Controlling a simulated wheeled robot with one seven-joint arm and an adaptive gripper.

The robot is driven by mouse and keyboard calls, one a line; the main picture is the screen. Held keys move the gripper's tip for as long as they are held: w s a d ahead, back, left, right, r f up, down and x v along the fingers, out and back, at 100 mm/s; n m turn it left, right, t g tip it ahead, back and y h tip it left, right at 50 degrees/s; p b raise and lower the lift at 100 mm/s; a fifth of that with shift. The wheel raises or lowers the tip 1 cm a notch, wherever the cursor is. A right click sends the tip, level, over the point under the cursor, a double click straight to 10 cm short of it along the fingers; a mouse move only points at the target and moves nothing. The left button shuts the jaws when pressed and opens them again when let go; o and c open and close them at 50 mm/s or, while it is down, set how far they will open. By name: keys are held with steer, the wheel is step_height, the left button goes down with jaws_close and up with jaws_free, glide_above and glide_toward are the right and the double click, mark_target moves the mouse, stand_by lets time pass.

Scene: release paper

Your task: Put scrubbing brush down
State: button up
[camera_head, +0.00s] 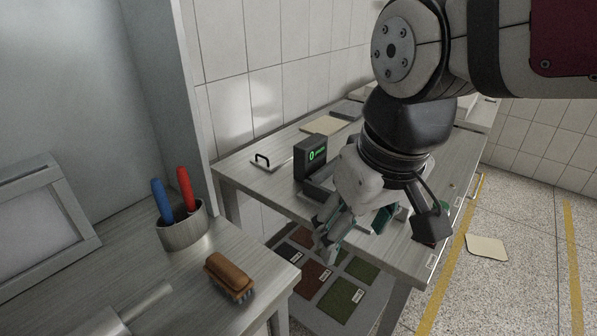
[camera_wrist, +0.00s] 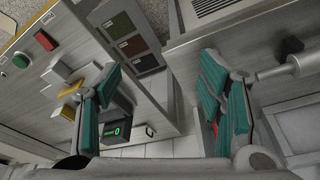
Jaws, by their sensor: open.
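The scrubbing brush (camera_head: 229,276) has a brown wooden back and bristles underneath. It lies on the near left table (camera_head: 190,310), close to that table's right edge, in the head view. My gripper (camera_head: 327,232) is to the right of the brush, apart from it and higher, over the gap between the two tables. In the wrist view my gripper (camera_wrist: 165,95) has its two teal-padded fingers wide apart with nothing between them. The brush cannot be made out in the wrist view.
A metal cup (camera_head: 182,228) with a blue and a red pen stands behind the brush. The far table (camera_head: 283,185) holds a scale with a green display (camera_head: 312,156). Coloured samples (camera_head: 342,298) lie on a lower shelf. A paper sheet (camera_head: 486,246) lies on the floor.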

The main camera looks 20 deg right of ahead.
steer(key=shift+m+t, duration=0.4)
steer(key=shift+m, duration=0.3)
steer(key=s, duration=0.1)
steer(key=s+d, duration=0.1)
steer(key=s, duration=0.1)
steer(key=s+d, duration=0.1)
steer(key=s, duration=0.1)
steer(key=shift+s+f, duration=0.15)
steer(key=shift+f, duration=0.25)
steer(key=shift+r, duration=0.1)
step_height(320, 180, up, 3)
steer(key=shift+d+f+t+p, duration=0.1)
steer(key=shift+f+t+p, duration=0.15)
steer(key=shift+p, duration=0.8)
steer(key=shift+o, duration=0.4)
